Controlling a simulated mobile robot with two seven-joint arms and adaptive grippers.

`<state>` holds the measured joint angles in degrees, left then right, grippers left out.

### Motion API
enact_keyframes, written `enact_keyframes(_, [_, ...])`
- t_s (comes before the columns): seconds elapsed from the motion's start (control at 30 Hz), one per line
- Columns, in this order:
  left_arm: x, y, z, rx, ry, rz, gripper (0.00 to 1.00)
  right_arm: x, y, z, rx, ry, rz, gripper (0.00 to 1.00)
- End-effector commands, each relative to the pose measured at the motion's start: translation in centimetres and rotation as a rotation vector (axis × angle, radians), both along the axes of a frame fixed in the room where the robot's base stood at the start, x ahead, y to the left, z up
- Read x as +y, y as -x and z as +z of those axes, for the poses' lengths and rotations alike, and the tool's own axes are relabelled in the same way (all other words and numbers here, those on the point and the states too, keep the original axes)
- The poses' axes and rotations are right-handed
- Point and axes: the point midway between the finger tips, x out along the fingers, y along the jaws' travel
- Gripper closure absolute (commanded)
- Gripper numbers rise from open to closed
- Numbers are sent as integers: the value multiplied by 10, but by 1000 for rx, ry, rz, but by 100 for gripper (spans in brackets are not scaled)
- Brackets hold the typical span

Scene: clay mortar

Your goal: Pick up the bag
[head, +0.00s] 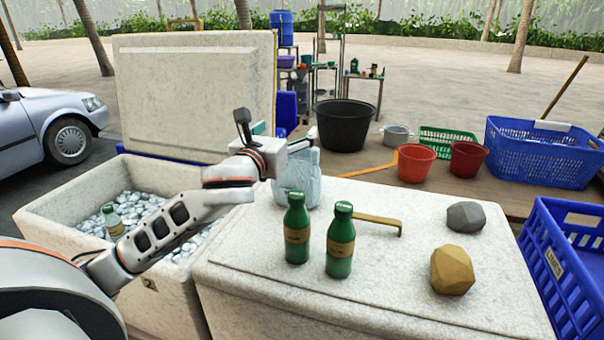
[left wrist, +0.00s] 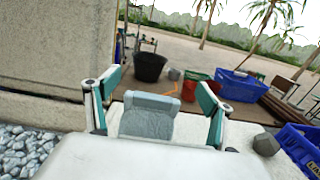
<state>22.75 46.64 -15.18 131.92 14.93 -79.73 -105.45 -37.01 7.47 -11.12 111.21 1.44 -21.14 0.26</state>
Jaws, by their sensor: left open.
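The bag (head: 297,182) is pale blue and stands upright near the far left corner of the closed cooler lid. Its upper part is partly hidden by my left gripper (head: 287,140) in the head view. In the left wrist view the bag (left wrist: 147,122) shows with its lighter top band between the two spread fingers of my left gripper (left wrist: 157,105). The gripper is open and empty, with a finger to either side of the bag. I cannot tell whether a finger touches it. My right gripper is not in view.
Two green bottles (head: 297,228), a brass-coloured bar (head: 378,222), a grey stone (head: 466,217) and a tan stone (head: 452,270) are on the lid. An open ice cooler (head: 60,204) is left. A black tub (head: 345,125), red buckets (head: 416,163) and blue crates (head: 540,158) stand beyond and right.

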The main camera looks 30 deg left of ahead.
Motion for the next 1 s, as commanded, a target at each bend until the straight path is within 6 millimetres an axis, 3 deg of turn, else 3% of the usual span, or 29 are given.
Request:
enact_keyframes(0.2, [0,0,-39,7,3,0,18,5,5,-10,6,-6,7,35])
enact_keyframes(0.47, [0,0,-84,5,2,0,18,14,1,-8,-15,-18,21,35])
enact_keyframes(0.77, [5,-24,-78,1,2,0,18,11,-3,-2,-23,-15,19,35])
enact_keyframes(1.0, [14,-59,-78,0,3,1,18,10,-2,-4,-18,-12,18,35])
